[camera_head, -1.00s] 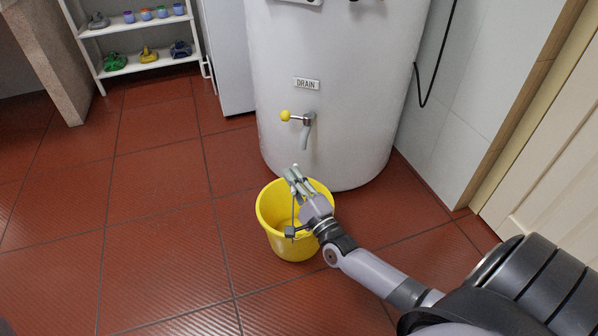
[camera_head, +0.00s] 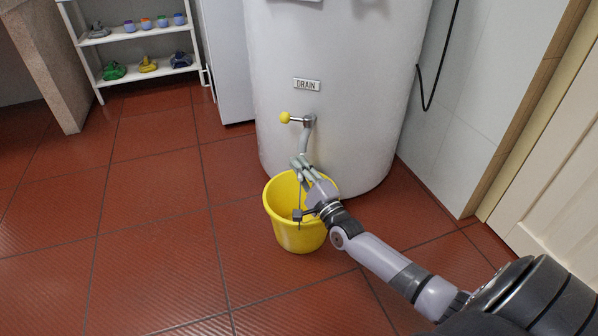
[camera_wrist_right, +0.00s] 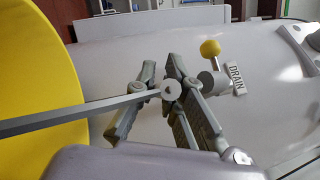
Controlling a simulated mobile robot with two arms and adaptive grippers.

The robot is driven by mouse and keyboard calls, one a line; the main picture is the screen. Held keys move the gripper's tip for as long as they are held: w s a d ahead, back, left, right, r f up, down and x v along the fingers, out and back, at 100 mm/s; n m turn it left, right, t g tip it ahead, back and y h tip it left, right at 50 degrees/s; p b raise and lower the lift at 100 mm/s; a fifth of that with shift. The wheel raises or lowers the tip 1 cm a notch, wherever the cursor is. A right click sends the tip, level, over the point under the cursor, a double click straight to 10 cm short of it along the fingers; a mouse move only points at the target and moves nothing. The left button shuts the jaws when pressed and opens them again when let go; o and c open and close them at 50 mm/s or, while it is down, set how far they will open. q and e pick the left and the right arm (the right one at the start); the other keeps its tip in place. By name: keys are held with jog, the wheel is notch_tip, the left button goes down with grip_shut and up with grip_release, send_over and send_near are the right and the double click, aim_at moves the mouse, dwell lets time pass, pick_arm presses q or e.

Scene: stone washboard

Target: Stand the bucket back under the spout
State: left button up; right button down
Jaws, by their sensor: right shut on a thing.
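The yellow bucket (camera_head: 292,236) is upright or nearly so in front of the white tank, below and slightly left of the grey spout (camera_head: 306,138). I cannot tell whether its base touches the floor. My right gripper (camera_head: 303,170) is over the bucket's opening, shut on its thin grey handle. In the right wrist view the handle (camera_wrist_right: 85,112) runs from the left to between the fingers (camera_wrist_right: 160,80), and the yellow bucket wall (camera_wrist_right: 40,65) fills the left side. The spout's lower end is close to the fingertips or partly hidden by them. My left gripper is not in view.
The white tank (camera_head: 350,130) carries a DRAIN label (camera_head: 306,85) and a yellow tap knob (camera_head: 285,117). A shelf (camera_head: 148,72) with small items stands at the back left. A pale door (camera_head: 555,170) is at the right. Red floor left of the bucket is clear.

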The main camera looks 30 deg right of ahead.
jog(key=shift+f, duration=0.15)
jog(key=shift+f, duration=0.15)
jog(key=c, duration=1.7)
grip_release()
